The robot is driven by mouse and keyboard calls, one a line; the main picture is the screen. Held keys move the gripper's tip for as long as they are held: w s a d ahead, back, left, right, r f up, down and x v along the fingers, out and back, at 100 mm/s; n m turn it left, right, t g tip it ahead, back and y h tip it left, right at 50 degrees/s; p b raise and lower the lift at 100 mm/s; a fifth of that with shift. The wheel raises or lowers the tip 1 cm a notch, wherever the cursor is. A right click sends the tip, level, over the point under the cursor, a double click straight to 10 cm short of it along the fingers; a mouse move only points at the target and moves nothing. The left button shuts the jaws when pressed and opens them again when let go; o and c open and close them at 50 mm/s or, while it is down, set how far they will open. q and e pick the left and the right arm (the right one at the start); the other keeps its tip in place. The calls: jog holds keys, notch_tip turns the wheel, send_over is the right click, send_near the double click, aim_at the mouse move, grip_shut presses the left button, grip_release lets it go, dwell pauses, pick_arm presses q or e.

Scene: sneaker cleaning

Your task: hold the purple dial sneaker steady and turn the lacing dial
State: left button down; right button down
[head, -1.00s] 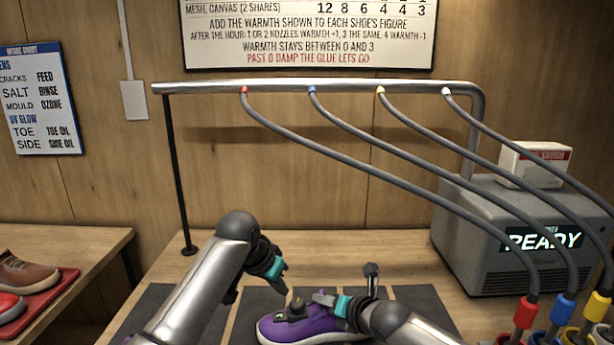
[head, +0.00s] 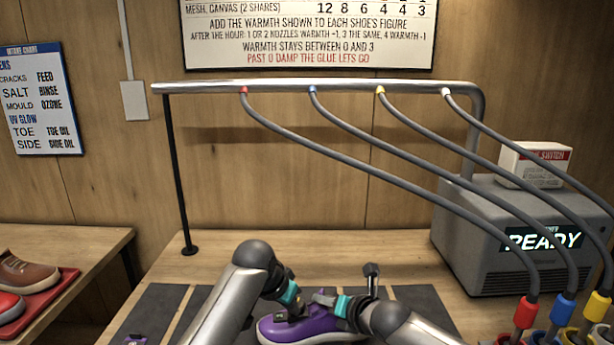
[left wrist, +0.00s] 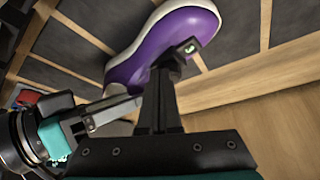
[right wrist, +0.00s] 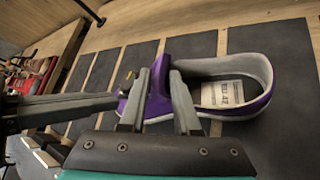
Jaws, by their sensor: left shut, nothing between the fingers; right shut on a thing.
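The purple sneaker (head: 300,331) with a pale sole lies on a dark mat, toe to the left in the head view. My right gripper (head: 322,297) is shut on its upper near the opening; the right wrist view shows purple material between the fingers (right wrist: 168,90). My left gripper (head: 298,308) is over the front part of the sneaker, shut with nothing between its fingers. In the left wrist view its fingertips (left wrist: 160,65) are beside a small dark piece with a green mark (left wrist: 189,47). The dial is largely hidden by the fingers; contact is unclear.
Several dark mats (head: 420,300) line the bench. A grey machine reading READY (head: 500,235) stands at right, with hoses running from a metal rail (head: 320,86). Brown and red shoes rest on a red tray (head: 45,300) at left. A small purple item (head: 135,340) shows at the lower edge.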

pick_arm(q)
jog(key=shift+f, duration=0.85)
jog(key=shift+w, duration=0.35)
jog(key=shift+w+a+r, duration=0.1)
jog(key=shift+w+a, duration=0.05)
jog(key=shift+a, duration=0.2)
jog(key=shift+w+a, duration=0.1)
jog(key=shift+a, duration=0.15)
jog(key=shift+w+a, duration=0.15)
jog(key=shift+a, duration=0.05)
jog(key=shift+w+a, duration=0.1)
jog(key=shift+w, duration=0.1)
dwell(0.5)
jog(key=shift+s+a, duration=0.15)
